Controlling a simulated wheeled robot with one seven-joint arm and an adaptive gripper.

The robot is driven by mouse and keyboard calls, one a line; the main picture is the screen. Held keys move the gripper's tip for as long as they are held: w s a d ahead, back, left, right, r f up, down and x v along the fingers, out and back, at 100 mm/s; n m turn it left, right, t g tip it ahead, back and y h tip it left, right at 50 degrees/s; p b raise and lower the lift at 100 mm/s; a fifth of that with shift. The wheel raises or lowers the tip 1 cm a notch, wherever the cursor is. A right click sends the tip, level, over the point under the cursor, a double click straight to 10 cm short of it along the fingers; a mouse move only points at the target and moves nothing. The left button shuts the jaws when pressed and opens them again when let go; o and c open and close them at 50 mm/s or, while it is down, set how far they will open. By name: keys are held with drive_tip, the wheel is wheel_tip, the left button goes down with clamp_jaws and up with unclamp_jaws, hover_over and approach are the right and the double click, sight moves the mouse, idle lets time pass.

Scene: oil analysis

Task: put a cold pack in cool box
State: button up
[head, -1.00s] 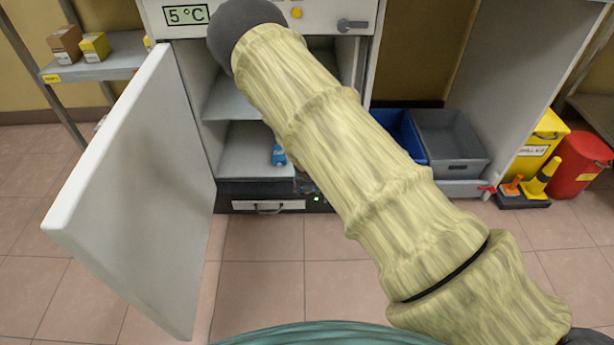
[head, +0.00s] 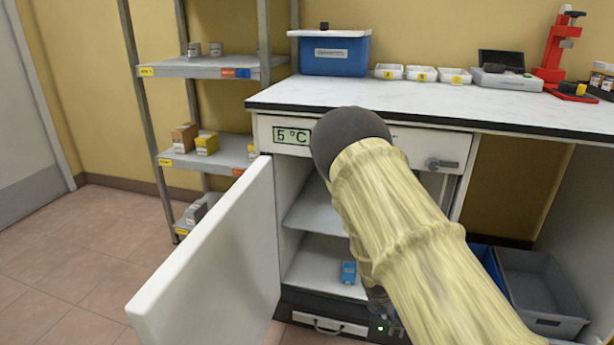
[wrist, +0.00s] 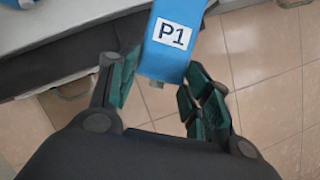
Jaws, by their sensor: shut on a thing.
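A blue cold pack marked P1 (wrist: 165,52) is between the fingers of my gripper (wrist: 158,85) in the wrist view. My gripper is shut on it, in front of the open refrigerator (head: 290,185). In the head view my forearm hides most of the gripper and the held pack. Another small blue item, apparently a cold pack (head: 348,272), stands on the refrigerator's lower shelf. The cool box, blue with a white lid (head: 335,52), stands on the bench at the back left; its lid is on, with a small dark object on top.
The refrigerator door (head: 215,262) stands open toward me on the left. The bench top (head: 400,100) holds white trays (head: 421,74), a scale (head: 507,80) and a red stand (head: 557,48). A shelf rack (head: 205,68) stands left. Grey and blue bins (head: 540,285) are low right.

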drive_tip(key=r+m, duration=0.1)
drive_tip(key=m, duration=0.1)
drive_tip(key=s+d+r+m+g, duration=0.1)
drive_tip(key=r+m, duration=0.1)
drive_tip(key=r+m+g+h, duration=0.1)
drive_tip(key=r+m, duration=0.1)
drive_tip(key=shift+s+d+r, duration=0.1)
drive_tip(key=shift+s+d, duration=0.1)
drive_tip(key=shift+d, duration=0.15)
drive_tip(key=s+a+r+m+g+y, duration=0.1)
drive_tip(key=s+a+r+m+g, duration=0.2)
drive_tip(key=r+m, duration=0.35)
drive_tip(key=s+a+r+m+y+p, duration=0.1)
drive_tip(key=s+a+r+m+y, duration=0.2)
drive_tip(key=r+m, duration=0.35)
drive_tip(key=s+a+r+m+g, duration=0.2)
drive_tip(key=s+a+r+m, duration=0.1)
drive_tip(key=s+r+m, duration=0.3)
wheel_tip(320, 180, up, 23)
drive_tip(key=s+m+p, duration=0.1)
drive_tip(key=p, duration=3.6)
drive_tip(key=shift+s+a+p, duration=0.15)
drive_tip(key=shift+s+p, duration=0.2)
drive_tip(key=shift+s, duration=0.05)
drive_tip(key=shift+f, duration=0.1)
